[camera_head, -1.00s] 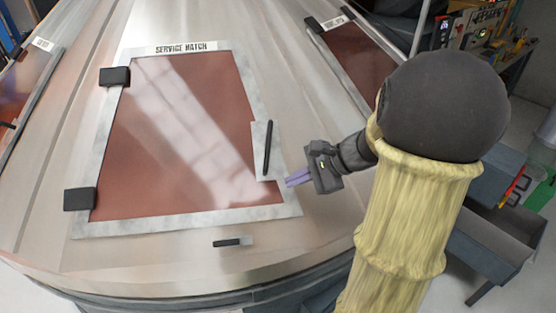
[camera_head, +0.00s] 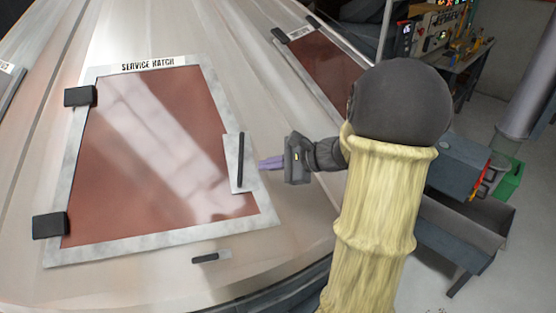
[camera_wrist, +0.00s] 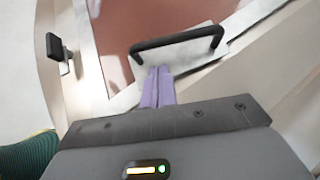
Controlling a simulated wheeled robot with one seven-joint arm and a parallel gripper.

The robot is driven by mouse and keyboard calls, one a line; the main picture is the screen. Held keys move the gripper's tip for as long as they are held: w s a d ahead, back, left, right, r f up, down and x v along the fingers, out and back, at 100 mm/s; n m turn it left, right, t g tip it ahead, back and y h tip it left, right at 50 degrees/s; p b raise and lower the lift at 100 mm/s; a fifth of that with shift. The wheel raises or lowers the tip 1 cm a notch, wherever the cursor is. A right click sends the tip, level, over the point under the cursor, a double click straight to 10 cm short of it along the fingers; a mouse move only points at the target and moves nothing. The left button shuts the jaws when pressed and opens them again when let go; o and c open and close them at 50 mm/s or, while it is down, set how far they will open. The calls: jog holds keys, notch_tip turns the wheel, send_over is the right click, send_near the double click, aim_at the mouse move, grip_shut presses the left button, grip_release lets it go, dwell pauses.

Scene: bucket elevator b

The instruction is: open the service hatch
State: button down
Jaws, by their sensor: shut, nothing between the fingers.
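The service hatch (camera_head: 150,150) is a reddish panel in a pale metal frame on the sloping metal cone, with its name label above it. It lies shut. Two dark hinges sit on its left edge. A black bar handle (camera_head: 240,160) on a pale plate is at its right edge; it also shows in the wrist view (camera_wrist: 178,38). My gripper (camera_head: 272,163), with purple fingers, is shut and empty just right of the handle. In the wrist view the fingertips (camera_wrist: 158,72) point at the handle's bar, near its left end. I cannot tell whether they touch it.
A small black latch (camera_head: 206,258) on a pale base sits below the hatch; a similar one shows in the wrist view (camera_wrist: 60,52). Another red hatch (camera_head: 325,62) is at the upper right. A grey bin (camera_head: 465,225) and a workbench (camera_head: 460,60) stand to the right.

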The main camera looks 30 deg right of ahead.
aim_at(252, 182)
jog(key=p+x, duration=0.1)
jog(key=x, duration=0.4)
jog(key=shift+w+a+f, duration=0.1)
jog(key=shift+w+a, duration=0.05)
